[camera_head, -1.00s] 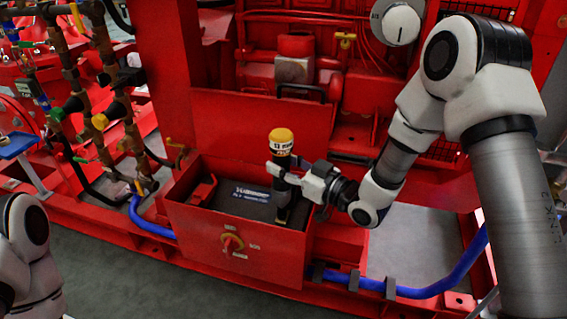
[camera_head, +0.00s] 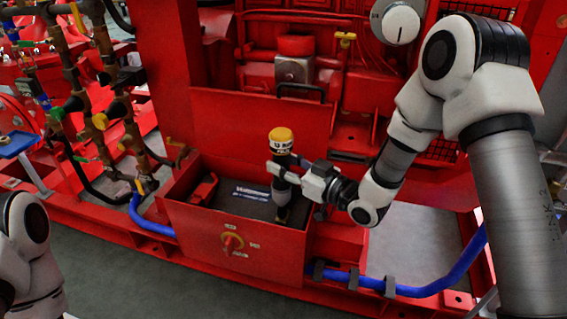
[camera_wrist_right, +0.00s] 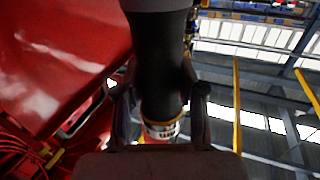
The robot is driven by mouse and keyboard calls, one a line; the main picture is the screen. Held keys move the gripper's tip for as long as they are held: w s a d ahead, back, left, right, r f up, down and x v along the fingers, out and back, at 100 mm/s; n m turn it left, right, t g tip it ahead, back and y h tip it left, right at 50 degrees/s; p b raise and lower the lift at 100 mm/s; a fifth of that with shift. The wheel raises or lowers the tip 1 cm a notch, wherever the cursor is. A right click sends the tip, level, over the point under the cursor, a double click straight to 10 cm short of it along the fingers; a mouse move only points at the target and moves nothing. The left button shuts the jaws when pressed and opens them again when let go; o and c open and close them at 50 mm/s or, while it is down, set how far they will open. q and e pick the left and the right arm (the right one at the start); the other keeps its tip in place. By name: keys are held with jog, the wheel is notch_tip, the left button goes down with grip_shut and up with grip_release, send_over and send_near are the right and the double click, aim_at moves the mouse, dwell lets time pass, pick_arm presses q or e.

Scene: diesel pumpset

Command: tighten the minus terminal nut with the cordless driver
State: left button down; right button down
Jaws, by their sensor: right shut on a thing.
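The cordless driver (camera_head: 281,143) is black with a yellow cap on top. It stands upright over the right end of the black battery (camera_head: 240,199) inside the red box. My right gripper (camera_head: 279,174) is shut on the driver's body. In the right wrist view the driver (camera_wrist_right: 160,60) runs between the two fingers of the gripper (camera_wrist_right: 158,100). The driver's lower tip is at the battery's right end. The minus terminal nut is hidden under it, and I cannot tell whether the tip touches it. My left gripper is not in view; only part of my left arm shows at the lower left.
A red terminal cover (camera_head: 203,190) sits at the battery's left end. A blue hose (camera_head: 440,287) runs along the base. Red engine parts stand behind.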

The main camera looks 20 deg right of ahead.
aim_at(291, 150)
jog(key=shift+f, duration=0.35)
dwell(0.7)
notch_tip(291, 150, up, 5)
jog(key=p, duration=0.4)
jog(key=shift+r, duration=0.2)
jog(key=shift+f, duration=0.1)
